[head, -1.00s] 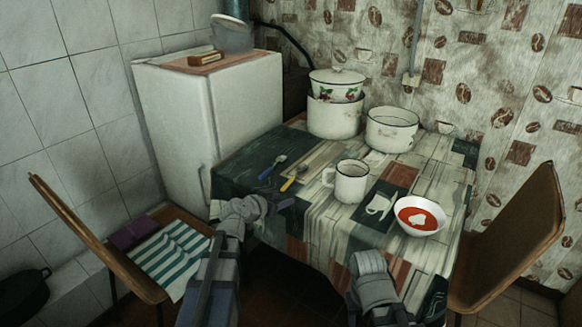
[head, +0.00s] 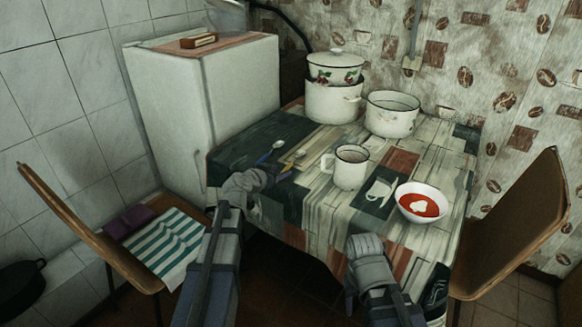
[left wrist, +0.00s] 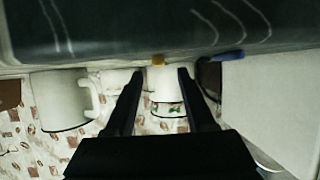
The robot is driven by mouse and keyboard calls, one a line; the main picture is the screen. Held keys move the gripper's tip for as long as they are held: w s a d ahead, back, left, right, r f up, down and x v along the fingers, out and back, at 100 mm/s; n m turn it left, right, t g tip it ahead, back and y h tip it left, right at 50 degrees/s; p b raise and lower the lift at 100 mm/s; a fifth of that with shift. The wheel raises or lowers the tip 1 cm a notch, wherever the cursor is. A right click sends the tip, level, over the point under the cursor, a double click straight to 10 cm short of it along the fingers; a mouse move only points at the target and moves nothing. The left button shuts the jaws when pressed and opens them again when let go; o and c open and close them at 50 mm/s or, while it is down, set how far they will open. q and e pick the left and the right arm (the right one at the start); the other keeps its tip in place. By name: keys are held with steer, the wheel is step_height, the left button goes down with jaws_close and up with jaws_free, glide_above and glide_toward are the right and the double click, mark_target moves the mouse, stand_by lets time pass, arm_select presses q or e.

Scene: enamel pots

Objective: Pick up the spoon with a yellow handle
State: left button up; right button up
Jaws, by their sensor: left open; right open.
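The yellow-handled spoon (head: 291,163) lies on the table near its left front edge, its handle end towards me. My left gripper (head: 273,176) is at that edge, just short of the handle, open and empty. In the left wrist view, which is upside down, the yellow handle (left wrist: 158,60) shows as a small stub ahead of the gap between the two open fingers (left wrist: 161,74). Whether they touch it is not clear. My right gripper (head: 366,247) is open, low before the table's front edge; its fingertips are hard to make out.
A blue-handled spoon (head: 266,156) lies just left of the yellow one. A white mug (head: 349,170) stands to the right, with a bowl of red soup (head: 420,204) beyond it. Pots (head: 333,102) stand at the back. Chairs (head: 95,225) flank the table.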

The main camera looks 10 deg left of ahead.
mark_target(286, 168)
arm_select(q)
steer(key=b+x, duration=0.1)
steer(key=x, duration=0.2)
steer(key=shift+w+f, duration=0.15)
jaws_close()
stand_by(0.5)
